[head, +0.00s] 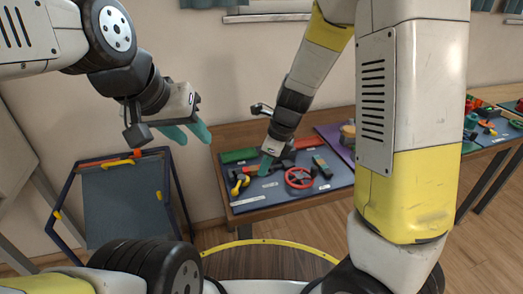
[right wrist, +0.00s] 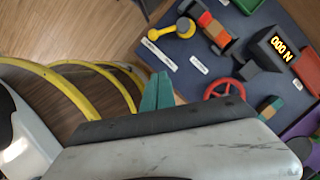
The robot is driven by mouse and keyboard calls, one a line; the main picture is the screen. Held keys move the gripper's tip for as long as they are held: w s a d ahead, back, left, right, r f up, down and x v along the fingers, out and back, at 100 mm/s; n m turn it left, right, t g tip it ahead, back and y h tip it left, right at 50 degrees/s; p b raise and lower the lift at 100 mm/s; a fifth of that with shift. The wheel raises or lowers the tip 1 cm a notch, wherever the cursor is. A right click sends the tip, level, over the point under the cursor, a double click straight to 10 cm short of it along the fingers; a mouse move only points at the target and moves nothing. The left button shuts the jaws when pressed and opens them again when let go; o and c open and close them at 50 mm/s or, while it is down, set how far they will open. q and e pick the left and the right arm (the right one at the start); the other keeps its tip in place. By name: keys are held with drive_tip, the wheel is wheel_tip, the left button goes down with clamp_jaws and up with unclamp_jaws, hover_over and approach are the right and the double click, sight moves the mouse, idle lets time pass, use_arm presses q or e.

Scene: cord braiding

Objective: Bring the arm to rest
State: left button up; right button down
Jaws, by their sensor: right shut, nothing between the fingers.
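My right gripper (head: 265,166) has its teal fingers shut with nothing between them. It hangs over the left part of the dark blue mat on the table, near a yellow-handled tool (head: 239,183). In the right wrist view its closed fingertips (right wrist: 157,92) show above the mat's edge, with the red wheel (right wrist: 222,89) to their right. My left gripper (head: 187,132) is raised at the upper left, away from the table, its two teal fingers apart and empty. No cord can be made out.
The wooden table (head: 240,138) carries the blue mat (head: 265,192), with a force display (right wrist: 280,48) among its parts. A dark framed panel (head: 122,205) stands at the left. Another table with coloured parts (head: 490,128) is at the far right.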

drive_tip(key=s+d+r+n+t, duration=0.2)
drive_tip(key=s+d+r+n, duration=0.5)
drive_tip(key=r+n, duration=0.3)
drive_tip(key=s+d+r+n+t+h, duration=0.1)
drive_tip(key=s+d+r+n+t, duration=0.2)
drive_tip(key=s+d+r+n, duration=0.4)
wheel_tip(320, 180, up, 3)
drive_tip(key=n, duration=0.5)
drive_tip(key=shift+d, duration=0.15)
